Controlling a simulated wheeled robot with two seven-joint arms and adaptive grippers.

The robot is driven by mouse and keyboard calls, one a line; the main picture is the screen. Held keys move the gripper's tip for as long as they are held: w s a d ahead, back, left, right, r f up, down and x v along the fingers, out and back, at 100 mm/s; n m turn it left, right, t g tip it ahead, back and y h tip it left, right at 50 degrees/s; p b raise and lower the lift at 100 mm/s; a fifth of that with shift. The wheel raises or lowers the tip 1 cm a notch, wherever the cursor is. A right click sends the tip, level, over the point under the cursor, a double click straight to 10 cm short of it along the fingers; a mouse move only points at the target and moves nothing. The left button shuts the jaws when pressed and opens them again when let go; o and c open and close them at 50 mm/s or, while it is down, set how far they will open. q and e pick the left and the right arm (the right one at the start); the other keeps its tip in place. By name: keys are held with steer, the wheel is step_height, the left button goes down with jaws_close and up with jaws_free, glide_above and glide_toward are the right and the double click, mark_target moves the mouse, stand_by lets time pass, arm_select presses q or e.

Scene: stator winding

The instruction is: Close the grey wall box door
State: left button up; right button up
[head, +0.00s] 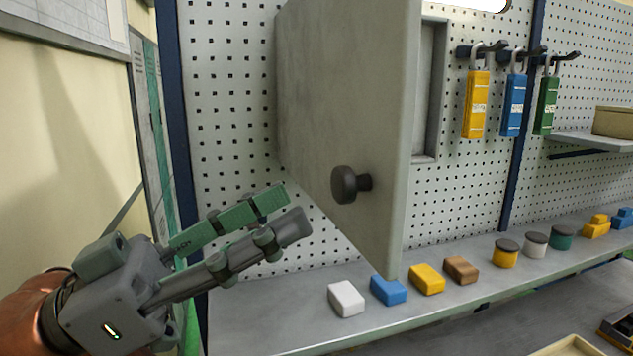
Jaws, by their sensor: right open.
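The grey wall box door (340,80) stands swung open, jutting out from the pegboard toward me. A dark round knob (347,185) sits on its face low down. Part of the grey wall box (431,95) shows behind the door's right edge; the door hides the rest of it. My right gripper (290,211) is left of the knob and below the door's left part, its two fingers pointing right. It is open and empty, and appears apart from the door. My left gripper is not in view.
A shelf ledge (250,322) below the door holds several small blocks, including a white one (346,299) and a blue one (388,290), and round pots. Yellow, blue and green padlock tags (475,104) hang on hooks at the right. A box (613,122) sits on a side shelf.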

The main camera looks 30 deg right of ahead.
mark_target(336, 185)
steer(key=x, duration=0.4)
steer(key=shift+s+d, duration=0.15)
steer(key=shift+d, duration=0.25)
steer(key=shift+d+r, duration=0.15)
steer(key=shift+d, duration=0.2)
steer(key=shift+s+d+r, duration=0.1)
steer(key=shift+s+d, duration=0.05)
steer(key=shift+d, duration=0.05)
steer(key=shift+d+r, duration=0.1)
steer(key=shift+d, duration=0.05)
steer(key=c, duration=0.7)
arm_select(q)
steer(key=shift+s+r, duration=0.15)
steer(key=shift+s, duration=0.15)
arm_select(e)
jaws_close()
